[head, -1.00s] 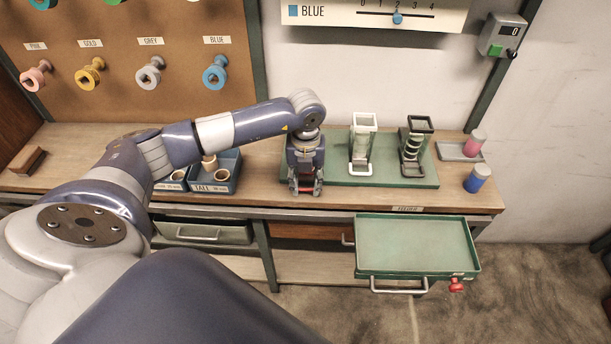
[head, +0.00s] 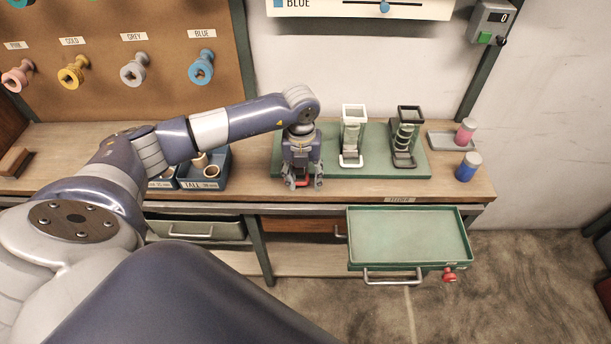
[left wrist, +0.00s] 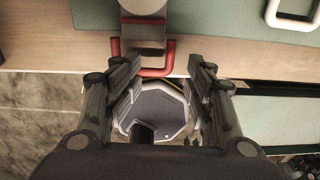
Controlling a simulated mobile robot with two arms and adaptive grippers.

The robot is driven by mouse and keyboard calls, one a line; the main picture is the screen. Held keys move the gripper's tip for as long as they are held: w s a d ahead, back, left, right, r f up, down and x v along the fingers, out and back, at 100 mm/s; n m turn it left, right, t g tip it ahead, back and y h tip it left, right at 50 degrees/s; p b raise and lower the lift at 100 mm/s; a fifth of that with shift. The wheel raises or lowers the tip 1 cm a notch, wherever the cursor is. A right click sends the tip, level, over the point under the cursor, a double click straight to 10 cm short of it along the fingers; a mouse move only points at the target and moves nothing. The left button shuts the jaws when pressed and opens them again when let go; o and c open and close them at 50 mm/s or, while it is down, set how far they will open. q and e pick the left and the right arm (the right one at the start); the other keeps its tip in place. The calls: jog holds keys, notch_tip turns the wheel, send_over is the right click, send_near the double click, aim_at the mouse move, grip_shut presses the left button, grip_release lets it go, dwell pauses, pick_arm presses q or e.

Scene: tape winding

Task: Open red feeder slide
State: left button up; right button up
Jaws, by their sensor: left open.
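The red feeder slide is mostly hidden under my left gripper (head: 304,184) in the head view; a bit of its red handle (head: 302,182) shows between the fingers. In the left wrist view the red U-shaped handle (left wrist: 171,58) sticks out past the front edge of the green base plate, just beyond and partly between the fingertips. My left gripper (left wrist: 163,68) is open, with a finger to each side and nothing held. I cannot tell whether a finger touches the handle. My right gripper is not in view.
A white feeder (head: 351,160) and a black feeder (head: 405,163) stand to the right on the green base plate (head: 378,173). Bins with spools (head: 211,184) stand left. An open green drawer (head: 408,270) juts out below right. Pink and blue containers stand at the right end.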

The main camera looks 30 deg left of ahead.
pick_arm(q)
jog(key=shift+w+a+r+p, duration=0.1)
jog(key=shift+a+r+p, duration=0.5)
jog(key=shift+r, duration=0.1)
jog(key=shift+s+r+p, duration=0.3)
jog(key=shift+r+p, duration=0.05)
jog(key=shift+r, duration=0.25)
jog(key=shift+s+r+p, duration=0.25)
jog(key=shift+r+p, duration=0.05)
jog(key=shift+r, duration=0.3)
jog(key=shift+w+d+r+p, duration=0.1)
jog(key=shift+w+r+p, duration=0.1)
jog(key=shift+r+p, duration=0.25)
jog(key=shift+w+r+p, duration=0.15)
jog(key=shift+r+p, duration=0.15)
jog(key=shift+r, duration=0.25)
jog(key=shift+r+p, duration=0.6)
jog(key=shift+r, duration=0.35)
notch_tip(320, 180, up, 5)
jog(key=p, duration=0.3)
jog(key=shift+d+f, duration=0.1)
